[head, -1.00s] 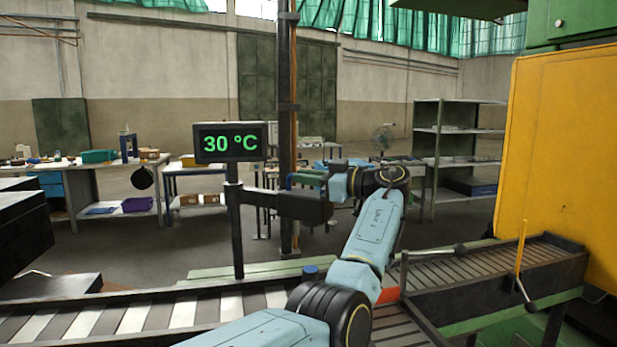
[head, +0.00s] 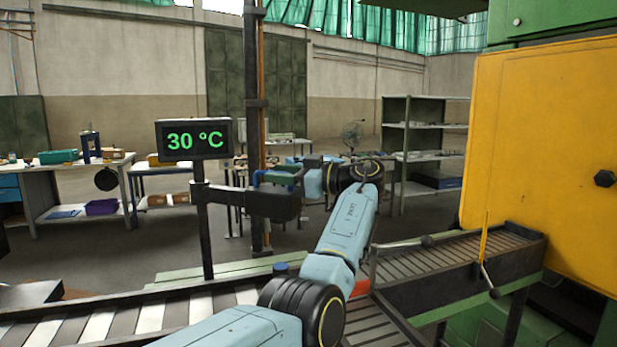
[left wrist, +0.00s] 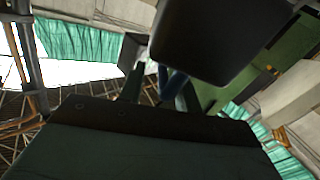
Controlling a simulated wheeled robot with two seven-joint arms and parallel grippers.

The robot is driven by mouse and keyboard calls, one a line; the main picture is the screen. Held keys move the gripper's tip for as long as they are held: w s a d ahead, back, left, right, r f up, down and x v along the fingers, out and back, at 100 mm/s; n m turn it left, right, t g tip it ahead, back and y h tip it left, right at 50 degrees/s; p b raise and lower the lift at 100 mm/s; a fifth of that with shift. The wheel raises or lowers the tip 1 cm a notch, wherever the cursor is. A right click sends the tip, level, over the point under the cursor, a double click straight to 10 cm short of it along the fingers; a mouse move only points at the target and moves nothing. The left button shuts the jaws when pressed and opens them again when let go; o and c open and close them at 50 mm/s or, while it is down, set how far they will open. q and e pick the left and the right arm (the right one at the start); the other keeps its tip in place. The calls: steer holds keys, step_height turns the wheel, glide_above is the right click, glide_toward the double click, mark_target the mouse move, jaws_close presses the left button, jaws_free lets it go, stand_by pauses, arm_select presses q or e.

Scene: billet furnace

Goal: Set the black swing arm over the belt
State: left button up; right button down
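The black swing arm (head: 272,204) reaches right from the post of the 30 °C display and ends in a thick black block. In the head view it appears beyond the far edge of the slatted belt (head: 150,318). A slim blue piece (head: 257,179) stands up from it. My left gripper (head: 270,178) is just above the arm, at the blue piece. In the left wrist view the blue piece (left wrist: 172,84) shows between my fingers, with a light gap on one side; a black block (left wrist: 205,35) fills the top. Contact is unclear. My right gripper is not in view.
The display (head: 194,139) stands over the belt's far side. At right are a second roller track (head: 450,262) with a grey lever (head: 400,243) and a large yellow panel (head: 545,160). Workbenches (head: 100,170) and a shelf (head: 425,155) stand far behind.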

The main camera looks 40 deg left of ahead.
arm_select(q)
steer(key=v, duration=1.1)
steer(key=shift+d, duration=0.35)
